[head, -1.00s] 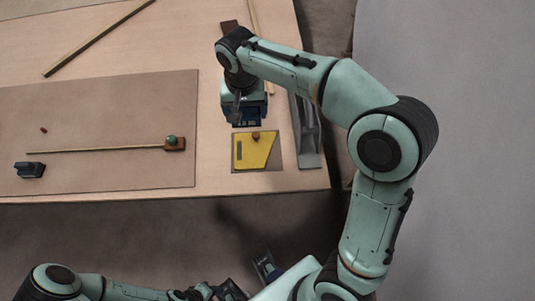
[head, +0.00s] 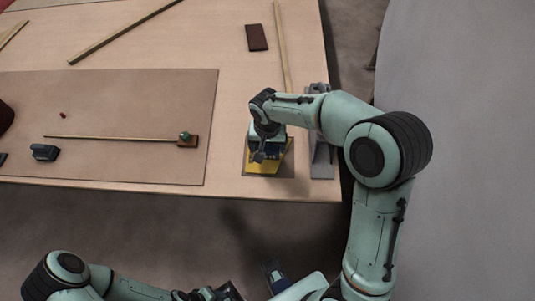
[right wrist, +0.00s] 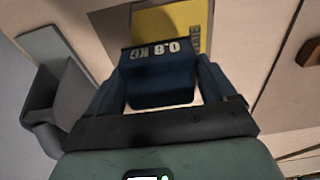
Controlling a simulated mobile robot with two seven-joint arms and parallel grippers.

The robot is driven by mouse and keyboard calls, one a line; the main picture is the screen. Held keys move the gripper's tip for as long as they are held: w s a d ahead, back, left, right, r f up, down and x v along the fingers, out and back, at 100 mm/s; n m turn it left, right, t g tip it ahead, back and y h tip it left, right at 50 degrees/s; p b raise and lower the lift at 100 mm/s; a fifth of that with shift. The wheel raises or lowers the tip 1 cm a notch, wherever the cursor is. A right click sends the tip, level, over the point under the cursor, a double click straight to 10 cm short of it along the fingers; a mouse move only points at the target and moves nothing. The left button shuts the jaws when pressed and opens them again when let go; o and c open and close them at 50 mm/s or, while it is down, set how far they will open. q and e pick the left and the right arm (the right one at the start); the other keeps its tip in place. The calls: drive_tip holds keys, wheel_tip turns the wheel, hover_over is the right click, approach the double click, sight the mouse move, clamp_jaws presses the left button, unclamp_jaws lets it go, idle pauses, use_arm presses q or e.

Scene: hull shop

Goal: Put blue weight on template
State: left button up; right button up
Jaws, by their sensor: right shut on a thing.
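The blue weight (right wrist: 160,62), a dark blue block marked 0.8 KG, sits between the fingers of my right gripper (right wrist: 158,88) in the right wrist view. In the head view my right gripper (head: 265,150) is over the yellow template (head: 262,168), close to the table's front edge. The gripper and weight cover the template's far part. The template also shows beyond the weight in the right wrist view (right wrist: 176,22). Whether the weight touches it, I cannot tell.
A grey metal piece (head: 321,158) stands just right of the template. A brown block (head: 257,37) and a long wooden strip (head: 281,45) lie farther back. On the brown board (head: 110,100) to the left lie a thin stick (head: 110,138) and a dark block (head: 44,152).

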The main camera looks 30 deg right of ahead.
sight(268, 154)
drive_tip(key=shift+f, duration=2.4)
drive_tip(key=shift+f+b, duration=0.1)
drive_tip(key=shift+b, duration=0.25)
drive_tip(key=o, duration=1.6)
drive_tip(key=shift+f, duration=0.1)
drive_tip(key=shift+r, duration=0.25)
drive_tip(key=r, duration=0.4)
drive_tip(key=r+p, duration=0.1)
drive_tip(key=r, duration=0.3)
drive_tip(key=s+r, duration=0.1)
drive_tip(key=r, duration=0.2)
drive_tip(key=shift+s+a+r+p, duration=0.1)
drive_tip(key=shift+a+r+p, duration=0.2)
drive_tip(key=shift+a+r, duration=0.1)
